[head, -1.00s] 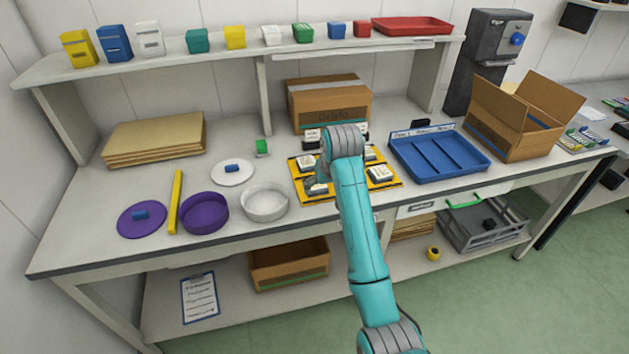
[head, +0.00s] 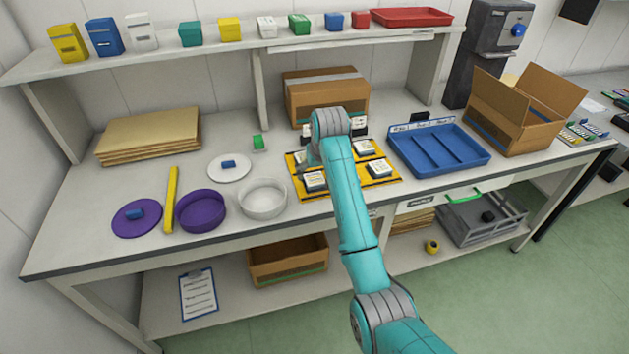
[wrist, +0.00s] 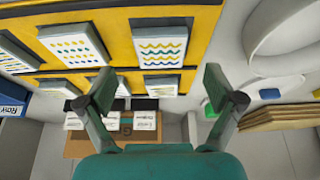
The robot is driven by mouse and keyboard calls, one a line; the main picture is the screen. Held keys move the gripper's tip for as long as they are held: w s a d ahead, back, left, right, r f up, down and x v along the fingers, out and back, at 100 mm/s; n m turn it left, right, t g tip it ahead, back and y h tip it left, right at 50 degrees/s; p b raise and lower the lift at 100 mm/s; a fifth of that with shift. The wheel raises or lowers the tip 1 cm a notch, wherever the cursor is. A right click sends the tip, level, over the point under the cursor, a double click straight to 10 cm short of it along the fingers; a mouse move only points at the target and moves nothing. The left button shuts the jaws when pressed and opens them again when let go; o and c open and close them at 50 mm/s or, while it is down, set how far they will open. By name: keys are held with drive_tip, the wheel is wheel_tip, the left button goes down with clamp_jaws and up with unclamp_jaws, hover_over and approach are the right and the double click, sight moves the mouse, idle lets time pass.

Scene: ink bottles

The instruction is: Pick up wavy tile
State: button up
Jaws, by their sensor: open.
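The wavy tile (wrist: 160,45) is a white tile with wavy yellow and blue-green lines. It lies flat on the yellow mat (wrist: 190,17) in the wrist view, above the gap between my fingers. In the head view it appears to be the front-left tile (head: 315,181) on the mat, though its pattern is too small to read there. My gripper (wrist: 158,80) is open and empty. Its fingers are on either side of the gap, where another patterned tile (wrist: 161,85) shows. In the head view my arm hides the middle of the mat.
Other tiles, one dotted (wrist: 75,45), lie close beside the wavy one. A white bowl (head: 262,197) stands left of the mat, and a blue divided tray (head: 440,150) stands right. Labelled bottles (wrist: 140,120) and a cardboard box (head: 325,95) stand behind.

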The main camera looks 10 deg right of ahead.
sight(315, 179)
drive_tip(key=shift+x, duration=1.75)
drive_tip(key=shift+s, duration=0.1)
drive_tip(key=c, duration=1.3)
